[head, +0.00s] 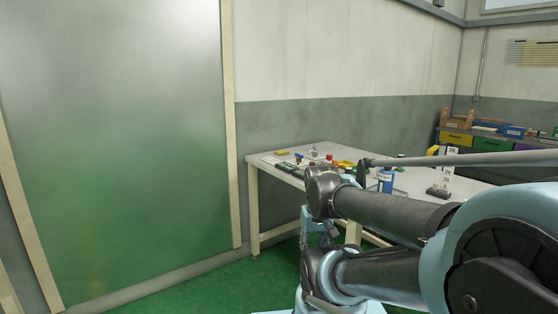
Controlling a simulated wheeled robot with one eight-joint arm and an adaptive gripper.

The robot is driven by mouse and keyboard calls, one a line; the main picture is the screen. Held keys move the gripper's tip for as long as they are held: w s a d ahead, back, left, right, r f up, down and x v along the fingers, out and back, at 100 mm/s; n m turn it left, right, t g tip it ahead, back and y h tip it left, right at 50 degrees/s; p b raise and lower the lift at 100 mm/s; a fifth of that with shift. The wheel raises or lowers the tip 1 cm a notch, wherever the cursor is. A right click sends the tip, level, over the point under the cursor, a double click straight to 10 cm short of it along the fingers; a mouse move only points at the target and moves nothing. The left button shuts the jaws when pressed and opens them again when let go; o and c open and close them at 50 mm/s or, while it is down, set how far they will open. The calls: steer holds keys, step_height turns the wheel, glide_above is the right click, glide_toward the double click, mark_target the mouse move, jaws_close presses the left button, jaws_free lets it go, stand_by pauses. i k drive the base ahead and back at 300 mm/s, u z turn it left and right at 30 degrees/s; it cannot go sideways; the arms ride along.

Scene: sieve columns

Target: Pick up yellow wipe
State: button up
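A small flat yellow item (282,152) lies near the far left corner of the grey worktable (415,182) in the head view. It looks like the yellow wipe, but it is too small to be sure. My arm crosses the right half of the view, in front of the table. I cannot make out my gripper's fingers; they are hidden behind the arm links or out of view. Nothing visible touches the yellow item.
Several small items, among them a red one (329,159), stand right of the yellow item. Coloured bins (490,143) line the back wall. A large frosted panel (120,130) stands left; green floor lies between.

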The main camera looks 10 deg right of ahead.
mark_target(281, 152)
steer(key=u, duration=0.8)
steer(key=i, duration=2.55)
steer(key=z, duration=0.6)
